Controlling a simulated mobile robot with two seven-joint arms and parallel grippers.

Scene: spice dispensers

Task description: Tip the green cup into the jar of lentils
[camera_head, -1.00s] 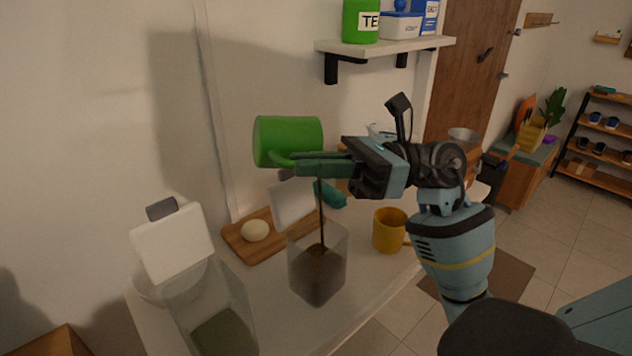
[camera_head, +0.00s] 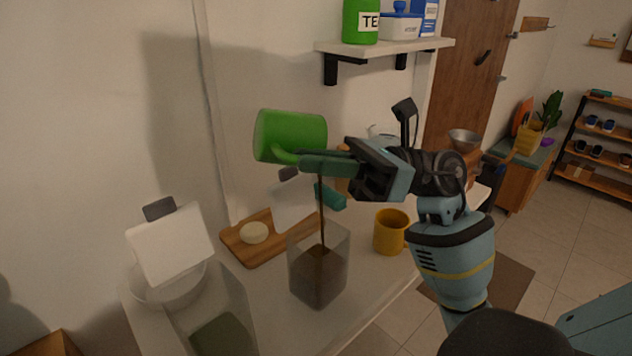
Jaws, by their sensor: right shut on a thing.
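The green cup (camera_head: 288,135) is held in the air, tipped on its side with its mouth to the right and slightly down. My right gripper (camera_head: 312,162) is shut on it, with the fingers at its lower side by the handle. A thin brown stream falls from beside the gripper into a clear square jar (camera_head: 336,252), which stands below on the counter. The jar holds brown contents (camera_head: 319,276); I cannot tell whether they are lentils. A second clear jar (camera_head: 228,305) at the front left has dark green contents. My left gripper is not in view.
A wooden board (camera_head: 236,245) with a pale egg-shaped thing (camera_head: 254,233) lies behind the jars. A yellow mug (camera_head: 389,232) stands right of the middle jar. A white lid (camera_head: 170,245) leans at the left. A wall shelf (camera_head: 392,46) is above.

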